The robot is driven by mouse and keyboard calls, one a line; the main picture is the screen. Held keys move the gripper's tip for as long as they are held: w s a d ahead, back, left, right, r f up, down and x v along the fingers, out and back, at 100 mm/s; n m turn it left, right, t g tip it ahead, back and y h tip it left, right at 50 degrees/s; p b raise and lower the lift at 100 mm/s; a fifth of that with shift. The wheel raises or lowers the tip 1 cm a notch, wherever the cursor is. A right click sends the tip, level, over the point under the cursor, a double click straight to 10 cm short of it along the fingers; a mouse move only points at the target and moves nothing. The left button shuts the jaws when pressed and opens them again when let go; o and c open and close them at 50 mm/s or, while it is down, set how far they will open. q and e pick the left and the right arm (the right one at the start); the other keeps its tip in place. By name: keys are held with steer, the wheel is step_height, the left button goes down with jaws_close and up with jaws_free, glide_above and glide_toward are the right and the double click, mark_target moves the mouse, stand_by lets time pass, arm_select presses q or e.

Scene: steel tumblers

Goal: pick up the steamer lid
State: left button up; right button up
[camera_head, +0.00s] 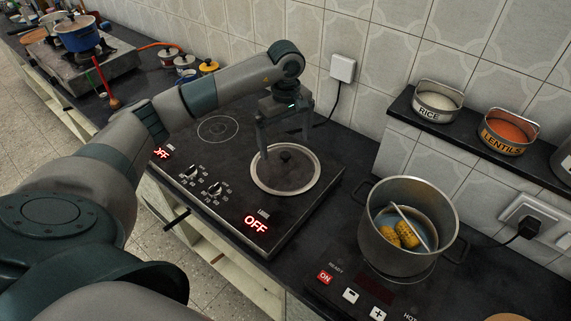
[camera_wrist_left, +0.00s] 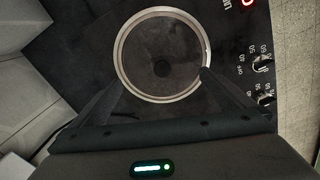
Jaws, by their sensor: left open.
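The steamer lid (camera_head: 286,181) is a round dark disc with a pale metal rim and a small dark knob in the middle. It lies flat on the black cooktop, over the right-hand part. My left gripper (camera_head: 285,146) points down over it, its two fingers spread and nothing between them. In the left wrist view the lid (camera_wrist_left: 162,77) sits between and beyond the fingers, and one fingertip overlaps its rim. I cannot tell whether the fingers touch it. My right gripper is not in view.
A steel pot (camera_head: 408,250) with corn and tongs in water stands on a second hob at the right. A dark shelf (camera_head: 455,137) holds rice and lentils tins. The tiled wall (camera_head: 420,42) is close behind. Small pots (camera_head: 185,66) stand farther left.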

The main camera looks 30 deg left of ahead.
mark_target(286, 154)
arm_select(q)
steer(key=shift+f, duration=0.1)
steer(key=shift+s+d+f+p, duration=0.1)
steer(key=shift+s+f+p, duration=0.1)
steer(key=shift+f+p, duration=0.3)
steer(key=f, duration=0.1)
steer(key=f+p, duration=0.2)
steer(key=shift+s+d+f, duration=0.15)
steer(key=shift+s, duration=0.1)
steer(key=shift+f, duration=0.4)
steer(key=shift+c, duration=0.3)
